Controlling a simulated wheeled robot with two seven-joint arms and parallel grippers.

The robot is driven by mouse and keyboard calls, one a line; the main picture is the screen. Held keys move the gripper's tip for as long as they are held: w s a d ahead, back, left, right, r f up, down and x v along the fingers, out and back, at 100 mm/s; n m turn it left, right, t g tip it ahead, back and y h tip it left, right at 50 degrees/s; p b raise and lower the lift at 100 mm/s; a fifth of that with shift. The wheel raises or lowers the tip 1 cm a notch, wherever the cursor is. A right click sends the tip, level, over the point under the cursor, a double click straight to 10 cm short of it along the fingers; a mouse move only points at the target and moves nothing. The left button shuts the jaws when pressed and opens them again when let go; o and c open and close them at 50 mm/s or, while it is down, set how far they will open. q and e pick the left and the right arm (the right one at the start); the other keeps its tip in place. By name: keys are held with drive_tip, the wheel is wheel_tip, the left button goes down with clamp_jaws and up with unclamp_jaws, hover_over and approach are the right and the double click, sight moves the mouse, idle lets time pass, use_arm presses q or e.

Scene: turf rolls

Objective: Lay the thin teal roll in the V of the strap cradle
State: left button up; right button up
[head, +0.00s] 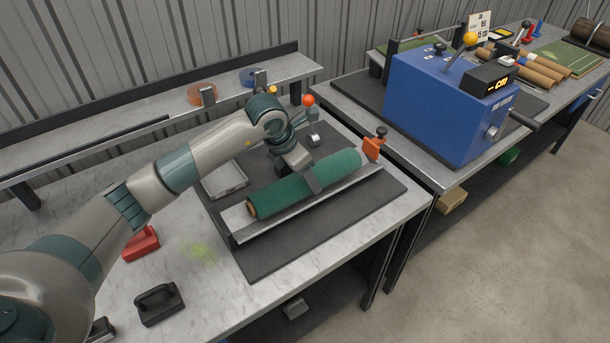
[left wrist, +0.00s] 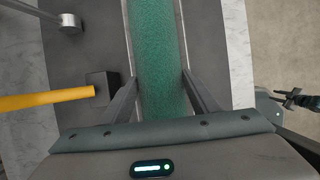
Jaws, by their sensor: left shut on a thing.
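The thin teal roll (head: 290,190) lies lengthwise over the strap cradle, a long light metal trough (head: 310,213) on a dark mat. My left gripper (head: 313,184) comes down on the roll from above, near its middle, and is shut on it. In the left wrist view the roll (left wrist: 162,60) runs between the two fingers (left wrist: 160,85), with the trough's metal edges along both sides. Whether the roll's underside touches the V is hidden. My right gripper is not in the head view.
A grey tray (head: 225,180) stands left of the cradle. An orange clamp-like part (head: 374,146) is at its far end. A red block (head: 142,244) and a black handled block (head: 159,303) lie on the near table. A blue machine (head: 440,105) stands on the right bench.

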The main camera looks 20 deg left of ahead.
use_arm(q)
drive_tip(key=o, duration=1.4)
drive_tip(key=shift+o, duration=0.2)
drive_tip(key=shift+r, duration=0.1)
